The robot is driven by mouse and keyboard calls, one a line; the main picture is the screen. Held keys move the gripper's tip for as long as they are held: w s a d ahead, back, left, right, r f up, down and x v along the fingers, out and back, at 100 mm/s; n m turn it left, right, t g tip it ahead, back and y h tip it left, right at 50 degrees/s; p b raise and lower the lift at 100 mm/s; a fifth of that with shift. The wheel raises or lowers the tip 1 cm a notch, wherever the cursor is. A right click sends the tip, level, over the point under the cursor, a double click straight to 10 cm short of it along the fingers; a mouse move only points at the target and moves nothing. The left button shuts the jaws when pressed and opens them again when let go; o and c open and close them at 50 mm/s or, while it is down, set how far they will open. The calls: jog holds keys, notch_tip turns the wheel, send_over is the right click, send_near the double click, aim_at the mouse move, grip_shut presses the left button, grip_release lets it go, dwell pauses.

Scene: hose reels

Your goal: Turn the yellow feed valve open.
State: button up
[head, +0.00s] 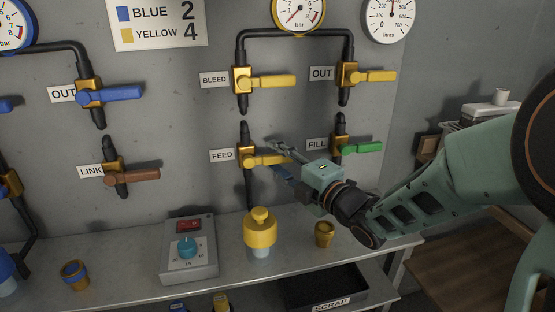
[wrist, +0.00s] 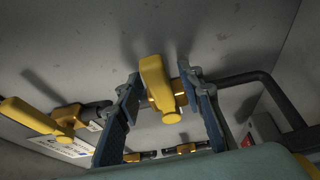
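The yellow feed valve (head: 262,159), beside a FEED label (head: 222,156), sits on the wall pipe with its handle level and pointing right. My gripper (head: 275,157) reaches it from the right. Its fingers are open, one above and one below the handle. In the wrist view a yellow handle (wrist: 157,82) stands between the two fingers (wrist: 158,100), with a gap visible on the left side. The right finger looks closer; I cannot tell whether it touches.
The yellow bleed valve (head: 262,80) is above and the green fill valve (head: 360,147) is to the right. Below, the bench (head: 130,262) holds a control box (head: 189,250), a yellow-capped bottle (head: 260,229) and a small cup (head: 324,234). A SCRAP bin (head: 330,287) is lower.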

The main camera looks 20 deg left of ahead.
jog(key=shift+c, duration=0.5)
grip_shut()
